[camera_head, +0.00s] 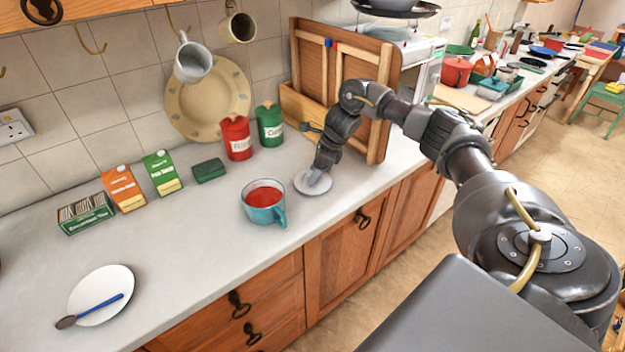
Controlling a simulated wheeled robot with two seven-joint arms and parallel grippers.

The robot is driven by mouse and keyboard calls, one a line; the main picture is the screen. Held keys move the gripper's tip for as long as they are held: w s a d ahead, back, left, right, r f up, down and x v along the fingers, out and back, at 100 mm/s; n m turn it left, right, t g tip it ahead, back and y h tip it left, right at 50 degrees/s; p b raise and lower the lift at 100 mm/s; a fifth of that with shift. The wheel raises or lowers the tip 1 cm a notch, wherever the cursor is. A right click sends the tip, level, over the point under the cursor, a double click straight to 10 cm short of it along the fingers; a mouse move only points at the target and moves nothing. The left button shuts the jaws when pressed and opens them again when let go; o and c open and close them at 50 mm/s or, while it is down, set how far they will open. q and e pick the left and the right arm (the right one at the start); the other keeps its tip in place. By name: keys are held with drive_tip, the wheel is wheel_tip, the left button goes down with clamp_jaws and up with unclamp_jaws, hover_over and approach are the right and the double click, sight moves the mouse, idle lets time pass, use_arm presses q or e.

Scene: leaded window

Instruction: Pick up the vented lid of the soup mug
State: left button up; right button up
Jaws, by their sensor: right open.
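The soup mug (265,207) is a teal mug with red soup in it, standing uncovered on the grey counter with its handle toward the front right. The vented lid (302,188) appears to be the pale round disc lying flat on the counter to the right of the mug. My right gripper (317,178) is pointed down at the lid, its fingertips over or at the disc's middle. It is open; the picture is too small to tell whether the fingers touch the lid. Part of the lid is hidden behind the gripper. My left gripper does not show.
Wooden boards in a rack (380,110) stand close behind my right arm. Red (237,138) and green (270,125) canisters stand behind the mug, with cartons (162,173) and a tea box (84,213) to the left. A plate (103,283) holds a blue-handled spoon. The left front counter is mostly clear.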

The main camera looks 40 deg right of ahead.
drive_tip(key=shift+c, duration=0.3)
drive_tip(key=c, duration=1)
drive_tip(key=shift+r, duration=0.1)
